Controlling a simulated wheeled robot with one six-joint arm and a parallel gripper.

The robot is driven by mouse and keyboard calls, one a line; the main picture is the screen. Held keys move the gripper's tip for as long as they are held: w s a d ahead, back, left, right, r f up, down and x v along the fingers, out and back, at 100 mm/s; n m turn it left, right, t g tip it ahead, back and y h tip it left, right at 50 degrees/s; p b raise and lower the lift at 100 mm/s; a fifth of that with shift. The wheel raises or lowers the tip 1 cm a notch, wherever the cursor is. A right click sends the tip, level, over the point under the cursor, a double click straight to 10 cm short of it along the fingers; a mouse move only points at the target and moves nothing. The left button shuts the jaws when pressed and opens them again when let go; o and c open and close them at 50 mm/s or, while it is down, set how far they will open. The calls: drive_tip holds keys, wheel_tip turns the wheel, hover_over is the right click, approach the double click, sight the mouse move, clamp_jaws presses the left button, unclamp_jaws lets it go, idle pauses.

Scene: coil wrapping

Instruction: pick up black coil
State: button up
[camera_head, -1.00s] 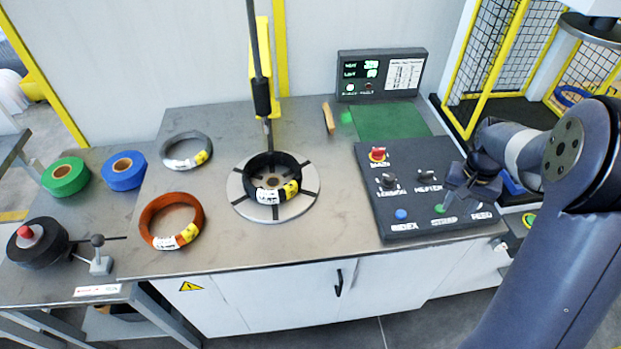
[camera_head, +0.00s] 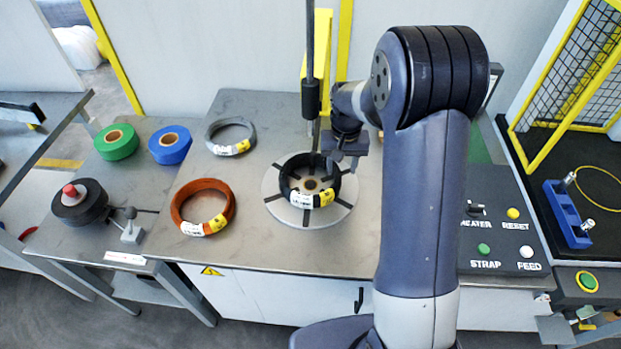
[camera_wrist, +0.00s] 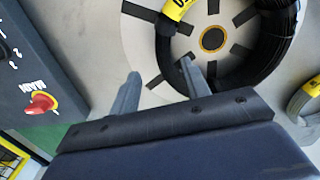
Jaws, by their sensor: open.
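The black coil (camera_head: 287,181) lies flat on the round slotted turntable (camera_head: 279,207) in the middle of the bench, with yellow and white labels on its near side. In the wrist view the coil (camera_wrist: 258,67) lies ahead of the fingers on the pale turntable (camera_wrist: 134,38). My gripper (camera_head: 340,160) is at the coil's right far side in the head view. In the wrist view my gripper (camera_wrist: 166,84) is open and empty, one finger over the disc's edge and the other close to the coil's ring. I cannot tell whether that finger touches the coil.
An orange coil (camera_head: 180,201) and a grey coil (camera_head: 214,131) lie left of the turntable. A dark vertical rod (camera_head: 309,50) hangs behind it. The control panel (camera_head: 505,205) is at the right; its red knob (camera_wrist: 40,103) shows in the wrist view. Tape rolls stand far left.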

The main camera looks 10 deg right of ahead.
sight(338, 173)
drive_tip(key=shift+a+f+p, duration=0.2)
drive_tip(key=shift+f+p, duration=0.15)
drive_tip(key=shift+f, duration=0.15)
drive_tip(key=shift+w+a+f+p, duration=0.1)
drive_tip(key=shift+f+p, duration=0.2)
drive_tip(key=shift+f, duration=0.75)
drive_tip(key=shift+w+a+f+p, duration=0.1)
drive_tip(key=shift+f+p, duration=0.15)
drive_tip(key=shift+f, duration=0.8)
drive_tip(key=shift+d, duration=0.1)
drive_tip(key=shift+c, duration=0.5)
clamp_jaws()
drive_tip(key=shift+r, duration=0.1)
